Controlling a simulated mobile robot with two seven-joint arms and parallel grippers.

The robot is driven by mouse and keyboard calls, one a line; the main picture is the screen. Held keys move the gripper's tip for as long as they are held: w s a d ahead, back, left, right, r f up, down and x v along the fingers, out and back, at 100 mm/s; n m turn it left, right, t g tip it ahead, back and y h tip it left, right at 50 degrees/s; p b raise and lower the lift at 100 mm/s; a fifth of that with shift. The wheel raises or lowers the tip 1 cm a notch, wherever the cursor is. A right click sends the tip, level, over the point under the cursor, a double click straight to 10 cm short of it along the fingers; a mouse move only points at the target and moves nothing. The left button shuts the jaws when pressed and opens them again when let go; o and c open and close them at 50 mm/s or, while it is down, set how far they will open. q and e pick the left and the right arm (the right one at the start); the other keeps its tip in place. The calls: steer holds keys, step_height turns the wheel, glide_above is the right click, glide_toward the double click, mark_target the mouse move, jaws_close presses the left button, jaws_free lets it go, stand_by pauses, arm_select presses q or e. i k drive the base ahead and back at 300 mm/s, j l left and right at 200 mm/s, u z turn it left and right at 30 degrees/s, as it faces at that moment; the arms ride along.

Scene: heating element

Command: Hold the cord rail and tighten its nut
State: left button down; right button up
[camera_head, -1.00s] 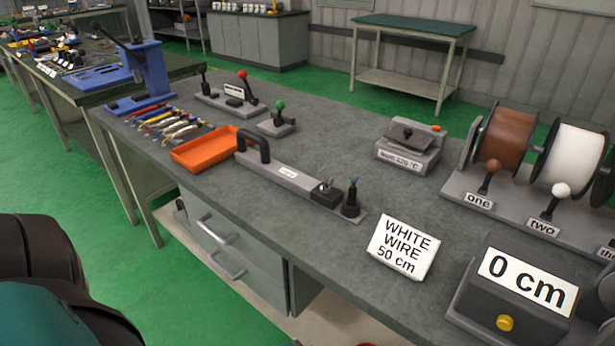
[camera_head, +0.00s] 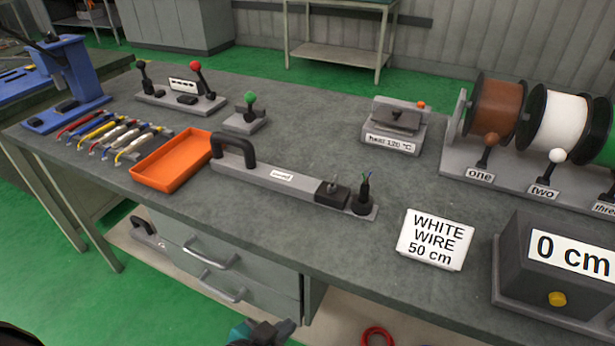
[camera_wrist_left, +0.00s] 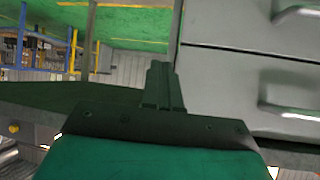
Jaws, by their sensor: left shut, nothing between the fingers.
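The cord rail (camera_head: 275,177) is a long grey bar lying on the bench top, with a black arched handle (camera_head: 236,149) at its left end and a small white label. At its right end are a black block (camera_head: 332,193) and an upright black conical fitting (camera_head: 364,196) with thin coloured wires on top. I cannot tell which part is the nut. My left gripper (camera_head: 266,328) is low at the bottom edge, in front of the bench and well apart from the rail. In the left wrist view its fingers (camera_wrist_left: 163,85) are together and empty, beside the drawers. My right gripper is not in view.
A white wire sign (camera_head: 435,239) and a box reading 0 cm (camera_head: 558,262) stand at right, with wire spools (camera_head: 557,120) behind. The bench front has drawers (camera_head: 215,262).

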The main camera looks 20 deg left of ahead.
mark_target(332, 188)
steer(key=j, duration=1.7)
